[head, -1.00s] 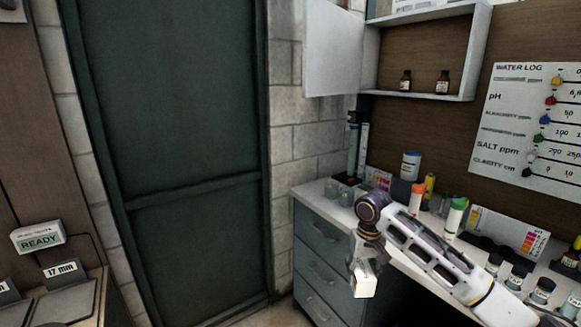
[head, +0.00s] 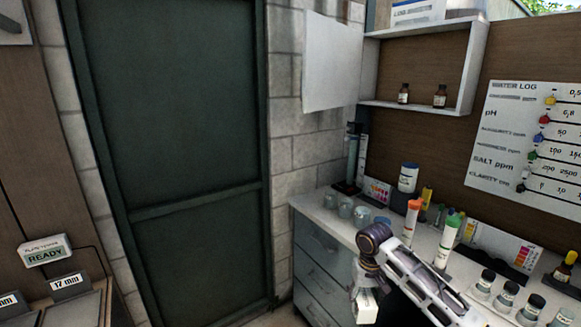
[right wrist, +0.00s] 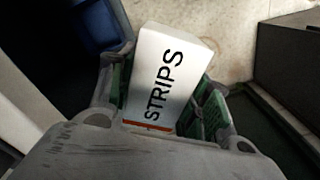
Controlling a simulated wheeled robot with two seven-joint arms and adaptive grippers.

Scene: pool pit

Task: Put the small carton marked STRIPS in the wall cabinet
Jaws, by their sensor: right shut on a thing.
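The small white carton marked STRIPS (right wrist: 162,85) is held between the green-padded fingers of my right gripper (right wrist: 165,105) in the right wrist view. In the head view the carton (head: 366,306) shows as a pale block at the right gripper (head: 364,290), low in front of the drawers. The wall cabinet (head: 474,70) hangs at the upper right with its white door (head: 331,62) swung open to the left. Two brown bottles, one of them here (head: 403,93), stand on its bottom shelf. My left gripper does not show.
The counter (head: 310,203) above blue-grey drawers (head: 316,247) holds glass beakers (head: 345,207), an orange-capped tube (head: 411,220), a green-capped tube (head: 448,240) and several dark-capped bottles. A dark green door (head: 165,110) stands left. The cabinet has free room beside its bottles.

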